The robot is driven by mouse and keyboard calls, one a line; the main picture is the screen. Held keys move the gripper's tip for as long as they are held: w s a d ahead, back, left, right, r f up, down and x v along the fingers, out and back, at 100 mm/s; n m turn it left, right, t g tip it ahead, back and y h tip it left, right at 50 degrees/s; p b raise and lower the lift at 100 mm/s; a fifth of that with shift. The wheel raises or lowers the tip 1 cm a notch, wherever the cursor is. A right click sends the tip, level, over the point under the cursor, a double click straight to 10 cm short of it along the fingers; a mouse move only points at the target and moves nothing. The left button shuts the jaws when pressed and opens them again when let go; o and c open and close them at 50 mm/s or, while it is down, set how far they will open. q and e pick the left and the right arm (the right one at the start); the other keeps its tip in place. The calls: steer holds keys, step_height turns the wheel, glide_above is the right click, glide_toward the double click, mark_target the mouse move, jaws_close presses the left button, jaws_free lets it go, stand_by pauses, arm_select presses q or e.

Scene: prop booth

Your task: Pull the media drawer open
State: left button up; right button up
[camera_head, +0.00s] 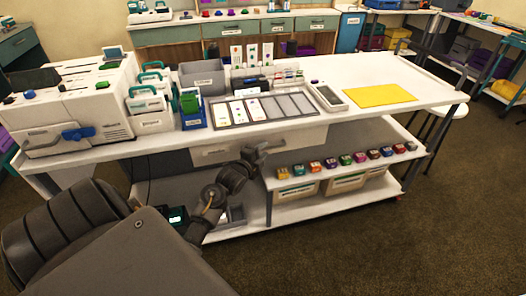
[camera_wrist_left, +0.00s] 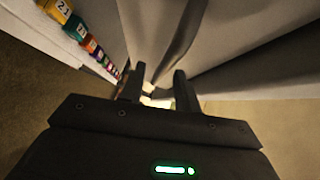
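The media drawer (camera_head: 300,141) is most likely the wide pale drawer front with a small label, set under the white worktop; it looks shut or nearly so. My left gripper (camera_head: 256,152) is in front of this drawer front, and my forearm and wrist cover part of the space below it. In the left wrist view the two dark fingers (camera_wrist_left: 158,88) stand apart, with pale grey surfaces beyond them. I see no object clearly clamped between them. Whether a finger touches the drawer is not clear. My right gripper is not in view.
The white worktop (camera_head: 375,70) carries a slotted tray (camera_head: 228,125), a grey bin (camera_head: 200,75), a yellow mat (camera_head: 381,95) and a white machine (camera_head: 85,90). A lower shelf (camera_head: 400,160) right of my gripper holds a row of coloured blocks. Carpet floor in front is clear.

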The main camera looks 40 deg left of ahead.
arm_select(q)
steer(key=shift+w, duration=0.3)
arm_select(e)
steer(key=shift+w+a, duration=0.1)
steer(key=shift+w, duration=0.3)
arm_select(q)
jaws_close()
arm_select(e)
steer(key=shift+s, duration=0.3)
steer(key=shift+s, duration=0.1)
arm_select(q)
steer(key=shift+d, duration=0.1)
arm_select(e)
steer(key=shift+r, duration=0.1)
